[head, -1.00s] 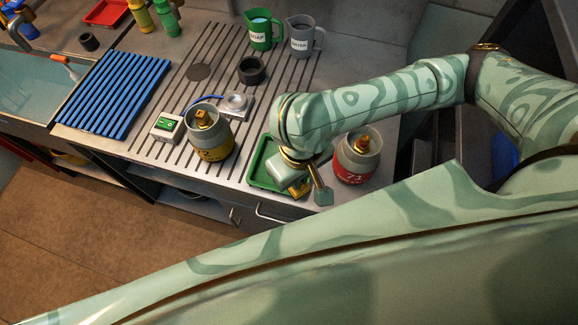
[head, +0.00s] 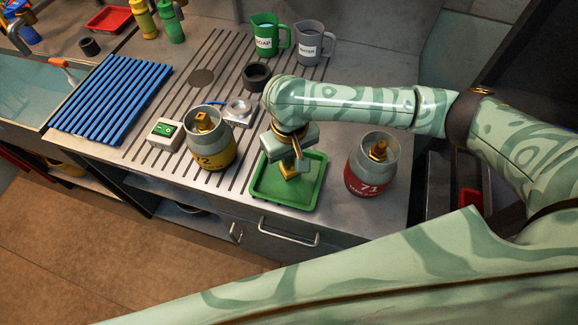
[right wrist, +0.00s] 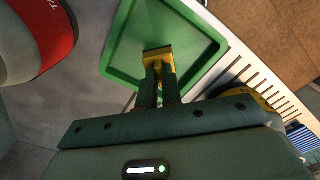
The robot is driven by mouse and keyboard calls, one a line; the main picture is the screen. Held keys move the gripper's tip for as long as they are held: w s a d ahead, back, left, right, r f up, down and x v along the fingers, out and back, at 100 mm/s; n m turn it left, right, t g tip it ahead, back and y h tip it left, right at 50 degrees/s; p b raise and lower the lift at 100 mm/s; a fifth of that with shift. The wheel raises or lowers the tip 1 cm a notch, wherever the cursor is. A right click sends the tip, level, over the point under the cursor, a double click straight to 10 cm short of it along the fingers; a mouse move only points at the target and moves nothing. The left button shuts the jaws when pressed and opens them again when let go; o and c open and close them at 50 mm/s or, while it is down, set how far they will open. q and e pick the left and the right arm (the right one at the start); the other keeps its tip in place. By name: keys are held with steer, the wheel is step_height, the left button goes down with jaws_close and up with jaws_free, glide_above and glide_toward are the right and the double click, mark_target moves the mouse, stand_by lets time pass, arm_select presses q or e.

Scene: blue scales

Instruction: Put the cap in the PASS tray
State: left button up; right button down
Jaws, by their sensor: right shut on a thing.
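The green tray (head: 262,192) lies near the counter's front edge; I read no PASS label on it. My right gripper (head: 291,166) is over the tray, pointing down, shut on a small brass-yellow piece (head: 289,174), which I take for the cap. In the right wrist view the yellow piece (right wrist: 158,54) sits at the ends of my fingers (right wrist: 158,82), over the tray floor (right wrist: 185,40). The fingers hide part of it. I cannot tell whether it touches the floor. My left gripper is not in view.
A red-grey canister (head: 368,170) stands close right of the tray, a yellow-grey one (head: 210,145) to its left. A red tray (head: 108,19) lies far left.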

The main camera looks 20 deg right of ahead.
steer(key=shift+w+f, duration=0.25)
steer(key=shift+f, duration=0.15)
step_height(320, 180, down, 4)
steer(key=b, duration=0.3)
steer(key=shift+w+r, duration=0.15)
steer(key=shift+r, duration=0.1)
steer(key=shift+d+r+p, duration=0.1)
steer(key=shift+r+p, duration=0.1)
steer(key=shift+p, duration=0.1)
steer(key=c, duration=1.6)
jaws_free()
steer(key=shift+f, duration=0.15)
steer(key=shift+o, duration=0.2)
steer(key=shift+r, duration=0.25)
step_height(320, 180, up, 11)
steer(key=p, duration=0.5)
steer(key=shift+f+p, duration=0.2)
steer(key=shift+p, duration=0.1)
steer(key=shift+r, duration=0.6)
